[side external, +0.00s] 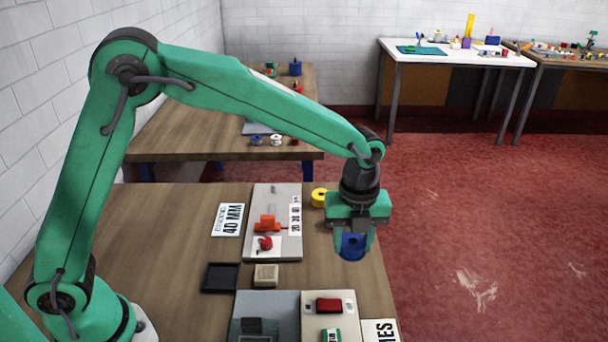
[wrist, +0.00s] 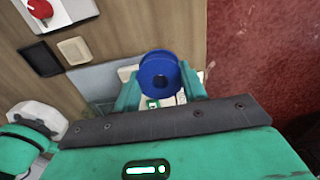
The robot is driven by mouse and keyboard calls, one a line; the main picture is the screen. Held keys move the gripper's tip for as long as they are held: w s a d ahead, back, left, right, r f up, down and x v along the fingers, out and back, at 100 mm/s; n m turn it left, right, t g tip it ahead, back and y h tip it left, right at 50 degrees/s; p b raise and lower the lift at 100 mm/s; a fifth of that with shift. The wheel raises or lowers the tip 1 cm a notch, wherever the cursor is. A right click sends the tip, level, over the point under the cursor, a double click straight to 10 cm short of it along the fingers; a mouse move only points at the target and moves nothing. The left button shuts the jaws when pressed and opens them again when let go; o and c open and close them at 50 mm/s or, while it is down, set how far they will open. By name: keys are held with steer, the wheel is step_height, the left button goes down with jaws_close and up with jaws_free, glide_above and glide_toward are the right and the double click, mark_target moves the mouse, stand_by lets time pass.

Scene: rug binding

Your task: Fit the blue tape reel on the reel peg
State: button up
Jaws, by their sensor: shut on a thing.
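My gripper (side external: 352,240) is shut on the blue tape reel (side external: 352,247) and holds it above the right edge of the wooden table. In the wrist view the blue reel (wrist: 160,75) sits between the two green fingers, its round face and centre hub showing. A small grey piece (side external: 273,189) stands at the far end of a grey board (side external: 287,247). I cannot tell whether it is the reel peg. The reel is apart from that board, to its right in the side view.
A yellow reel (side external: 319,198) sits beside the board. The board bears an orange-red fixture (side external: 267,225) and a red knob (side external: 265,243). A black tray (side external: 220,277), a beige tray (side external: 265,275) and plates with small parts lie nearer. The table's left part (side external: 160,240) is clear.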

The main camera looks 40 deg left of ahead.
stand_by(0.4)
steer(key=w+a, duration=0.3)
steer(key=a, duration=0.8)
steer(key=w+a, duration=0.3)
steer(key=a, duration=0.9)
steer(key=w+a, duration=0.4)
steer(key=a, duration=0.8)
steer(key=shift+w+f, duration=0.1)
steer(key=shift+f, duration=0.1)
steer(key=shift+f, duration=2.7)
steer(key=shift+f, duration=1.85)
steer(key=o, duration=1.1)
steer(key=shift+c, duration=0.2)
